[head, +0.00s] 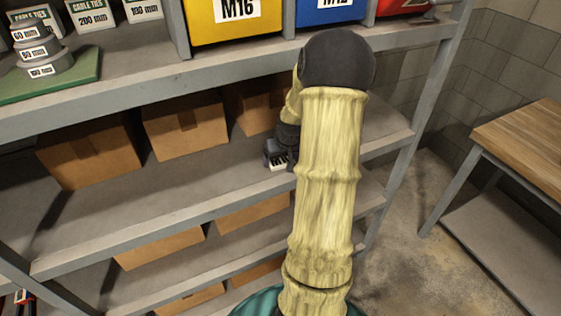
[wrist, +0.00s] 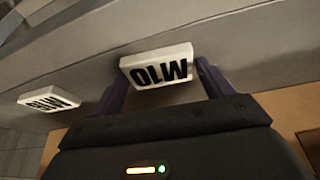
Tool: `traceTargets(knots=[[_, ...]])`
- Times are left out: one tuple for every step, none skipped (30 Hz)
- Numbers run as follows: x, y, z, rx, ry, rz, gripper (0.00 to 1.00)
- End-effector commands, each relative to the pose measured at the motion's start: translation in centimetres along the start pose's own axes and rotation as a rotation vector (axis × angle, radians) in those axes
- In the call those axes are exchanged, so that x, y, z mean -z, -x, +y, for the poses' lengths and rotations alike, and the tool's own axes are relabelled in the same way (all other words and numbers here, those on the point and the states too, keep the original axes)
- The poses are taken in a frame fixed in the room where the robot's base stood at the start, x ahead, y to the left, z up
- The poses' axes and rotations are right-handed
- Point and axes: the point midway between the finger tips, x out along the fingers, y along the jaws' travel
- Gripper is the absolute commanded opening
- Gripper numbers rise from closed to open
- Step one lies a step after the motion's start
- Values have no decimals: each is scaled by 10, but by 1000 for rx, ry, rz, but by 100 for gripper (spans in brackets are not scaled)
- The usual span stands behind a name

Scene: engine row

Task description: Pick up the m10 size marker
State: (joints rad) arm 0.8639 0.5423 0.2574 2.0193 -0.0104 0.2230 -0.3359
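The m10 size marker (wrist: 158,67) is a small white block with black "M10" letters, upside down in the wrist view. It sits between the two dark fingers of my gripper (wrist: 160,82), one finger close to each side. I cannot tell whether the fingers press on it or whether it is clear of the grey shelf surface. In the head view my gripper (head: 279,152) is beside my arm, over the middle shelf, and a small white piece with dark marks shows at its tip. The arm hides part of this spot.
A second white marker (wrist: 48,102) lies to the left in the wrist view; its letters are hard to read. Cardboard boxes (head: 185,125) stand behind on the middle shelf (head: 150,193). Yellow (head: 235,30) and blue bins stand above. A wooden-topped table (head: 530,140) is at right.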

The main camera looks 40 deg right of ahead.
Motion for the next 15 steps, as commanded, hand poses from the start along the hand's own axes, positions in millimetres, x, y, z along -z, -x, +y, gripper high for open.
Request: traceTargets(knots=[[0, 0, 0, 0, 0, 0, 69], [0, 0, 0, 0, 0, 0, 63], [0, 0, 0, 0, 0, 0, 55], [0, 0, 0, 0, 0, 0, 50], [0, 0, 0, 0, 0, 0, 50], [0, 0, 0, 0, 0, 0, 49], [0, 0, 0, 0, 0, 0, 49], [0, 0, 0, 0, 0, 0, 49], [0, 0, 0, 0, 0, 0, 49], [0, 0, 0, 0, 0, 0, 49], [0, 0, 0, 0, 0, 0, 49], [0, 0, 0, 0, 0, 0, 49], [0, 1, 0, 0, -1, 1, 49], [0, 1, 0, 0, -1, 1, 49], [0, 2, 1, -1, -1, 1, 49]])
